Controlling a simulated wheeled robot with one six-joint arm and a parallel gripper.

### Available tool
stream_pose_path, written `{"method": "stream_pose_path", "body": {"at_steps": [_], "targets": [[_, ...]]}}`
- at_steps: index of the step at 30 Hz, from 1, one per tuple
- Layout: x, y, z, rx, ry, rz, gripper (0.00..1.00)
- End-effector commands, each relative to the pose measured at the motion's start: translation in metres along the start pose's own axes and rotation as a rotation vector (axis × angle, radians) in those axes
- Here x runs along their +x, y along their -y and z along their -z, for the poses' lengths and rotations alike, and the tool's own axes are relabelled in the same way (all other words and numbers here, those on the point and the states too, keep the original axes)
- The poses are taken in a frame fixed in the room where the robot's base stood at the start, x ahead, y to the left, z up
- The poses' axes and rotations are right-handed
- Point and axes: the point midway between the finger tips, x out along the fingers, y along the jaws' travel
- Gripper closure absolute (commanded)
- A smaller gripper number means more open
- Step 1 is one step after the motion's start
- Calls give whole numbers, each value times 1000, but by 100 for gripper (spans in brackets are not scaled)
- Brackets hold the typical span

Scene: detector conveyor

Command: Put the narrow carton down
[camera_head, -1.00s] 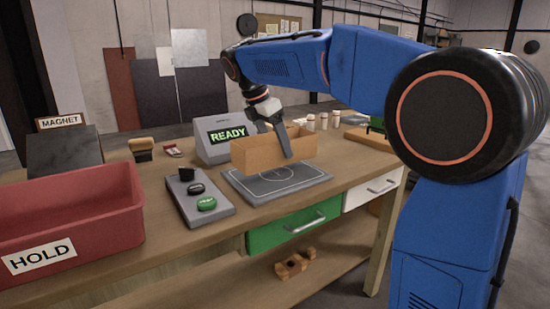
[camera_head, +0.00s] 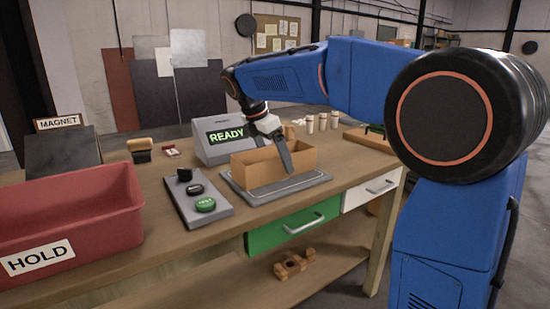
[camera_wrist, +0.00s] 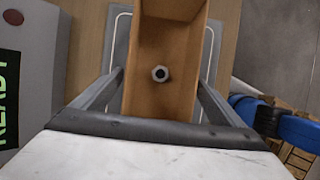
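The narrow carton (camera_head: 292,160) is a brown open-topped box. It is upright over the grey pad (camera_head: 235,186) in front of the READY display, and looks to be resting on it or very nearly so. In the wrist view the carton (camera_wrist: 160,110) holds a small grey nut-like piece (camera_wrist: 160,74) on its floor. My gripper (camera_wrist: 159,76) straddles the carton, with one finger against each long side wall. In the head view my gripper (camera_head: 283,160) reaches down from above, its near finger on the front wall. The far finger is mostly hidden there.
The READY display (camera_head: 225,137) stands behind the pad. A button panel (camera_head: 215,212) lies to the left, and a red HOLD bin (camera_head: 110,223) farther left. Several small bottles (camera_head: 322,122) stand behind right. Bare tabletop (camera_head: 345,165) lies right of the pad.

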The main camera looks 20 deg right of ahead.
Motion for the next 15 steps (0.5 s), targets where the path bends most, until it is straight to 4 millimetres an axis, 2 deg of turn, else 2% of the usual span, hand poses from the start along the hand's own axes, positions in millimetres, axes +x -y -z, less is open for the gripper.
{"method": "stream_pose_path", "body": {"at_steps": [8,15], "targets": [[-10,0,-1,0,0,-2,8],[-51,-1,0,-1,0,-3,8]]}}
